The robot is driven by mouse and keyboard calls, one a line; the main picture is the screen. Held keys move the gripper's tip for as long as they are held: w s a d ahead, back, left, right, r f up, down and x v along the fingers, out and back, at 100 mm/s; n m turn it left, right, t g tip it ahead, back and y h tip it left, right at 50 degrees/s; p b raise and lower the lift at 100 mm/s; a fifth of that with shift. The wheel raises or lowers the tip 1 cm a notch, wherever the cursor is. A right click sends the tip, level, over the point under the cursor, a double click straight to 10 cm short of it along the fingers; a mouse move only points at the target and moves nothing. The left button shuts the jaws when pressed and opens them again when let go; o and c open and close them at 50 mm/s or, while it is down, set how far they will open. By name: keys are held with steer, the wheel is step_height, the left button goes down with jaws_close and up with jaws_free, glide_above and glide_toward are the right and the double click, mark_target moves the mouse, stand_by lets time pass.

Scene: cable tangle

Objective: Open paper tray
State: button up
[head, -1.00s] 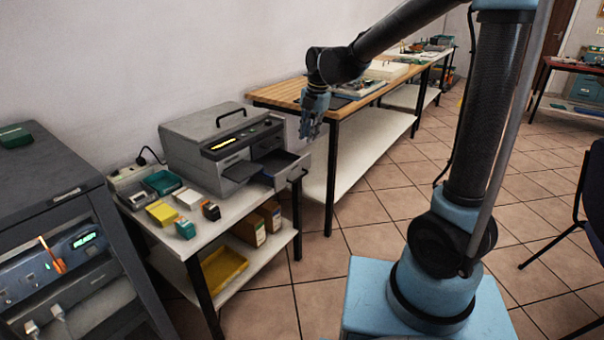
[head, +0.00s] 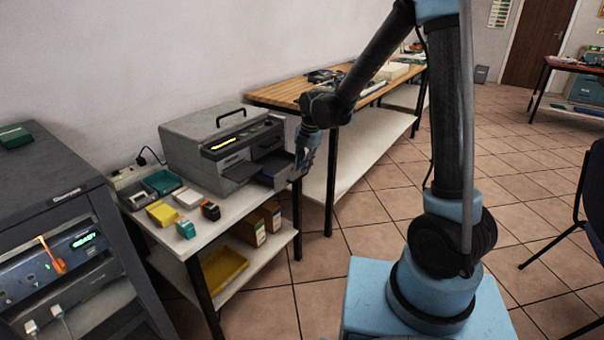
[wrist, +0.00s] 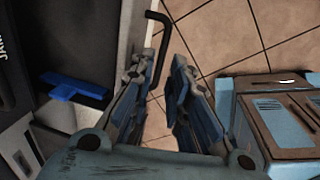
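The grey printer (head: 215,145) stands on the small white table. Its paper tray (head: 284,179) sticks out at the right end of the front. In the wrist view, the tray's pale front wall (wrist: 124,35) carries a black bar handle (wrist: 160,20). My gripper (head: 300,168) is at the tray front in the head view and hides the handle there. In the wrist view my gripper (wrist: 162,68) is open, with a gap between its fingers. The handle runs down beside the left finger; I cannot tell whether they touch.
A wooden workbench (head: 275,94) stands behind my gripper. A grey cabinet (head: 50,170) is at the left. The tiled floor right of the table is clear.

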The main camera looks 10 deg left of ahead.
steer(key=shift+w+a+f, duration=0.1)
steer(key=shift+a+f, duration=0.05)
steer(key=shift+f, duration=0.75)
steer(key=shift+w+a+f, duration=0.1)
steer(key=shift+a+f, duration=0.05)
steer(key=shift+f, duration=0.75)
steer(key=shift+c, duration=0.6)
jaws_close()
